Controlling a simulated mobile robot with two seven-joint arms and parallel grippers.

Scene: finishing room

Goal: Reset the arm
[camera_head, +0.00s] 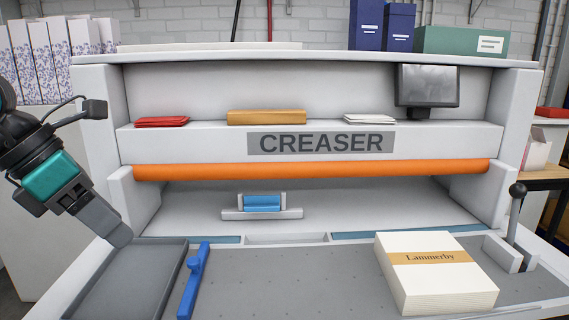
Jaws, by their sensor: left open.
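My left gripper (118,236) comes in from the left and points down and to the right. It is open, and no object shows between its fingers. Its tip is above the left rear corner of the grey tray (125,285). Whether it touches the tray cannot be told. My right gripper and arm are not in view.
The white creaser (320,143) with an orange bar (310,170) fills the middle. A blue tool (193,281) lies right of the tray. A banded paper stack (436,272) sits at the front right, near a black-knobbed lever (516,205). The perforated bed (300,280) between them is clear.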

